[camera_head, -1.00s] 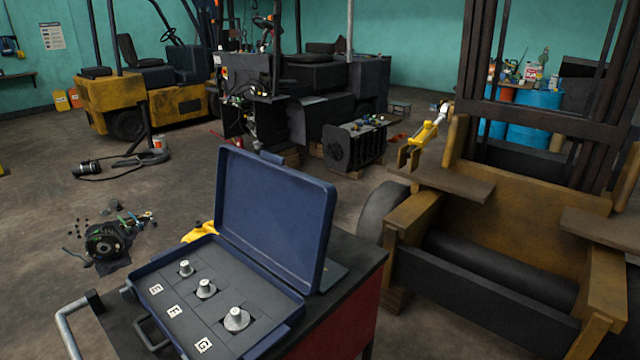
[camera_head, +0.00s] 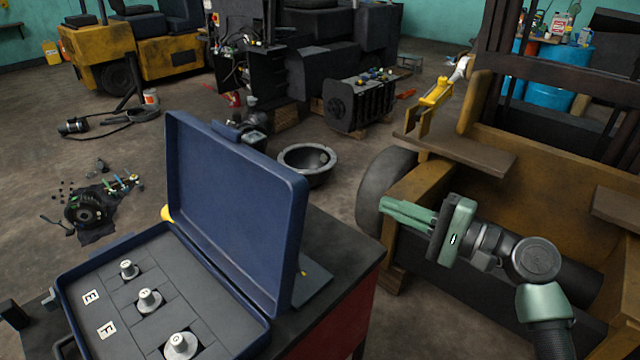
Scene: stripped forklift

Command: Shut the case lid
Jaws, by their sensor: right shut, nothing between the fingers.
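The blue case stands open on a dark-topped red cart. Its lid (camera_head: 235,205) is raised and leans slightly back, hinged along the far right side of the base. The grey tray (camera_head: 165,290) in the base holds metal weights with round knobs (camera_head: 149,299) and white letter labels, E and F in view. My right gripper (camera_head: 386,214) is green, shut and empty. It is to the right of the lid, apart from it, with its fingers pointing left towards the lid's back. My left gripper is not in view.
A yellow forklift frame (camera_head: 460,130) and wheel (camera_head: 386,185) stand behind my right arm. A metal bowl (camera_head: 308,160) is beyond the lid. Loose parts (camera_head: 90,207) lie on the floor at left.

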